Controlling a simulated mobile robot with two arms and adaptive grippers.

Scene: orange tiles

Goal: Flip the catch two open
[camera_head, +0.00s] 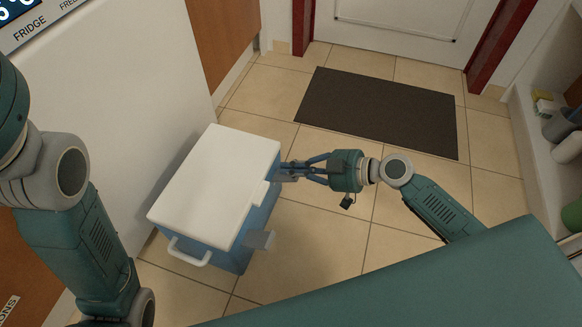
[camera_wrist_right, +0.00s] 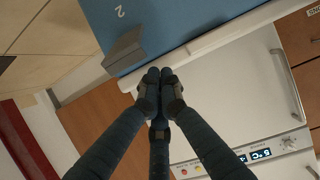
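A cooler box with a white lid (camera_head: 215,170) and blue body (camera_head: 262,215) stands on the floor. In the right wrist view, the blue wall (camera_wrist_right: 190,22) carries the number 2, and a grey catch (camera_wrist_right: 125,52) beside it sticks out from the wall. My right gripper (camera_wrist_right: 161,76) has its fingertips together at the white lid rim, just beside this catch, with nothing seen between them. In the head view, my right gripper (camera_head: 281,173) is at the box's far right side and partly hides that catch. Another grey catch (camera_head: 260,239) sticks out nearer. My left gripper is out of view.
A white fridge (camera_head: 105,90) stands close to the box's left. A white carry handle (camera_head: 188,252) is on the box's near end. A dark mat (camera_head: 380,110) lies before the door. The tiled floor right of the box is clear. Shelves (camera_head: 545,150) stand at the right.

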